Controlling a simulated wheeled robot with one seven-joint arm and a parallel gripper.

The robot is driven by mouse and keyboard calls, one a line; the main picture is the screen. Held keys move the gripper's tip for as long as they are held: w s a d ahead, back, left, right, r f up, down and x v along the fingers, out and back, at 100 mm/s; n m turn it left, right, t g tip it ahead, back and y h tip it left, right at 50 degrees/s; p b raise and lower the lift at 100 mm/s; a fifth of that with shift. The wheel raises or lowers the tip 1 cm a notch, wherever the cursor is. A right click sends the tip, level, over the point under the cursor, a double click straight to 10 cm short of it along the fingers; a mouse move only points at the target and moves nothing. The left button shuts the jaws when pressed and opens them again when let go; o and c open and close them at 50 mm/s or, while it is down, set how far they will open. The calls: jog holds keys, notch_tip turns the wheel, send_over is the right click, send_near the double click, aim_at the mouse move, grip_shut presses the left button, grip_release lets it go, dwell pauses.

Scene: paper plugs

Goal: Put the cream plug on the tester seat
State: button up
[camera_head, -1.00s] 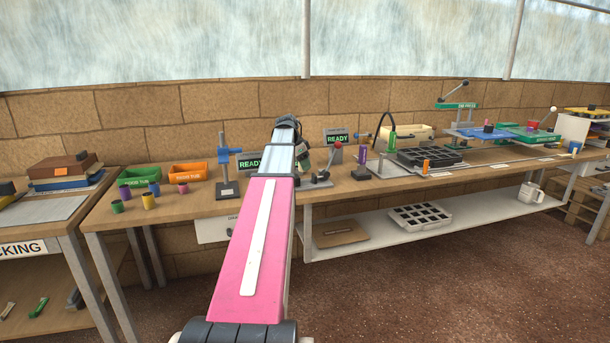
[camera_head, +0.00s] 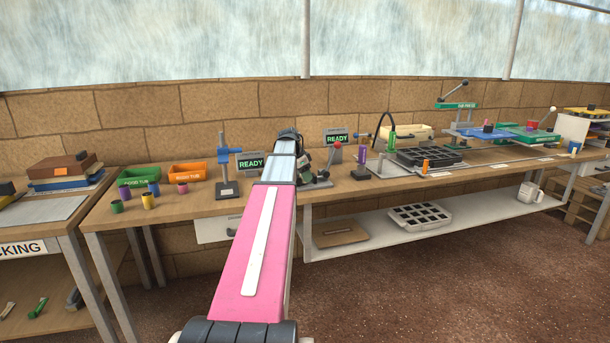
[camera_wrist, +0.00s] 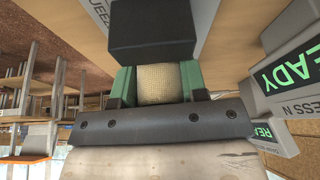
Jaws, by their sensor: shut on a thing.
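In the wrist view the cream plug (camera_wrist: 158,84), a pale woven-looking cylinder, sits between the green fingers of my gripper (camera_wrist: 157,88), which is shut on it. A dark block (camera_wrist: 150,32) lies just beyond the plug in that view; I cannot tell whether they touch. In the head view my own arm hides the plug and the gripper's fingertips. A blue-topped post on a dark base (camera_head: 227,188) stands left of my arm, beside a READY display (camera_head: 251,163). I cannot tell which part is the tester seat.
Green (camera_head: 147,178) and orange (camera_head: 188,172) tubs stand at the bench's left, with several coloured plugs in front. A black compartment tray (camera_head: 430,157) lies farther right. Another READY display (camera_head: 337,136) stands behind.

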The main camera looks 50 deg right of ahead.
jog(key=shift+f, duration=0.35)
jog(key=o, duration=1)
jog(key=shift+c, duration=0.2)
jog(key=shift+r, duration=0.1)
jog(key=shift+r, duration=0.25)
jog(key=v, duration=1.2)
jog(key=shift+r, duration=0.25)
